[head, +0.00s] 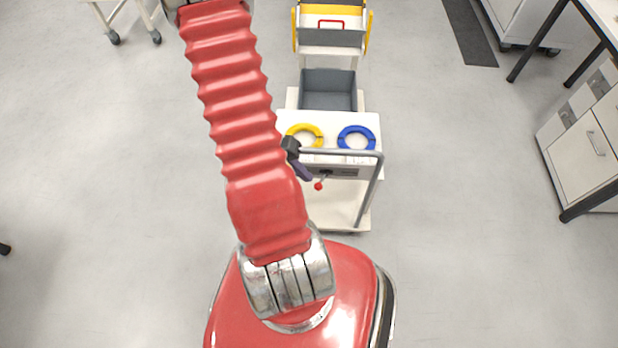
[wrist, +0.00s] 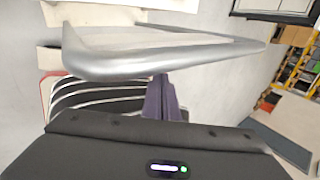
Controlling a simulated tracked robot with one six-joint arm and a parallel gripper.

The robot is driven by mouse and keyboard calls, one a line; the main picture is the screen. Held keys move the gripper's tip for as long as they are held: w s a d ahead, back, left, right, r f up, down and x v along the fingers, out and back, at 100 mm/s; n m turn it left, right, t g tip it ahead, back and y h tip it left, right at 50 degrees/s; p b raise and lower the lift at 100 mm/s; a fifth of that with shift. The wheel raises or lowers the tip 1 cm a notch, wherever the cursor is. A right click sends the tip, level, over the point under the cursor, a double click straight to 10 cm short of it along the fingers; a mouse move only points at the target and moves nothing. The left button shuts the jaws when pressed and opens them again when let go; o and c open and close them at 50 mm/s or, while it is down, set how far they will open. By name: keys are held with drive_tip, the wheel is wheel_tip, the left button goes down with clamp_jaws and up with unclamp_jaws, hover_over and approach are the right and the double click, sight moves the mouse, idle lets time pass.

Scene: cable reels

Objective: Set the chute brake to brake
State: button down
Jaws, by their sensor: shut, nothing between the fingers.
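A small lever with a red ball knob (head: 318,186) sits on the grey panel (head: 345,172) at the near end of a white cart; it appears to be the chute brake. The knob hangs below and slightly left of a dark pivot, and I cannot read any brake marking. My gripper (head: 306,175) has dark purple fingers, shut and empty, just up and left of the knob. I cannot tell whether they touch it. In the wrist view the purple fingers (wrist: 162,100) point toward the cart, with their tips partly behind a silver bar; the knob is not visible there.
The cart's silver handle (head: 340,153) passes close to my gripper and crosses the wrist view (wrist: 150,62). A yellow ring (head: 305,128) and a blue ring (head: 343,131) lie on the cart top. A grey bin (head: 328,100) stands behind them. Floor on both sides is clear.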

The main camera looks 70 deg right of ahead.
sight(316, 184)
drive_tip(key=shift+x, duration=1.55)
